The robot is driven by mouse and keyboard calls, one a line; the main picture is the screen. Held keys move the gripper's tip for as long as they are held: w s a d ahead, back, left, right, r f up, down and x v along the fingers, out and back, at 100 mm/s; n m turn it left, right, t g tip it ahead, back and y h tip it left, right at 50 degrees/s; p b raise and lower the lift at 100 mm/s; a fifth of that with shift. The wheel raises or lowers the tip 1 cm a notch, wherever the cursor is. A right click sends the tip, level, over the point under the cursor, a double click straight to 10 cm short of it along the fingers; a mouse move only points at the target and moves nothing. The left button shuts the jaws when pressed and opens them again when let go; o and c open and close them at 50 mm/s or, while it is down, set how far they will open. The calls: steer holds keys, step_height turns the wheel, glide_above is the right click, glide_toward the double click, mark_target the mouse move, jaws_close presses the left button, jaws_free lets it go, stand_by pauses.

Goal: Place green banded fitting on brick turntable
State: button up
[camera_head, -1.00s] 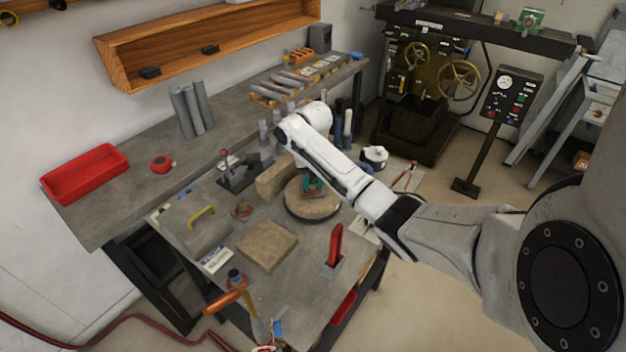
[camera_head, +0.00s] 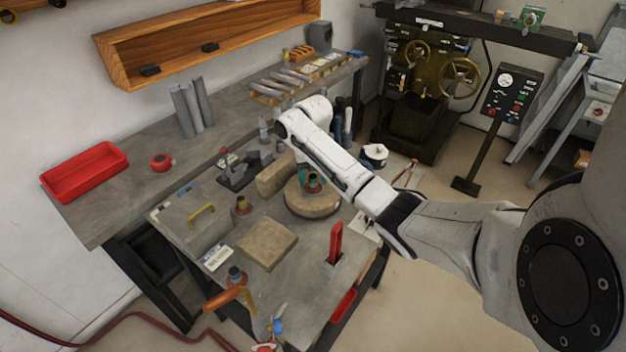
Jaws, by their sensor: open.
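The brick turntable (camera_head: 312,208) is a round tan disc on a dark base, in the middle of the bench. A small fitting (camera_head: 313,184) with a dark top and a reddish flange stands upright on it, apparently the green banded one, though its band is too small to make out surely. My gripper (camera_head: 304,162), with teal fingers partly hidden by my white arm, is just above and behind the fitting. It is open and looks clear of it.
A tan block (camera_head: 275,178) stands left of the turntable and a flat tan slab (camera_head: 267,244) lies in front. Another fitting (camera_head: 241,206), a red upright handle (camera_head: 335,242) and an orange-handled clamp (camera_head: 225,298) stand nearby. A white round container (camera_head: 375,155) is behind right.

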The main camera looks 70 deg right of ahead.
mark_target(313, 176)
step_height(313, 176, up, 11)
steer(key=p, duration=0.2)
stand_by(0.4)
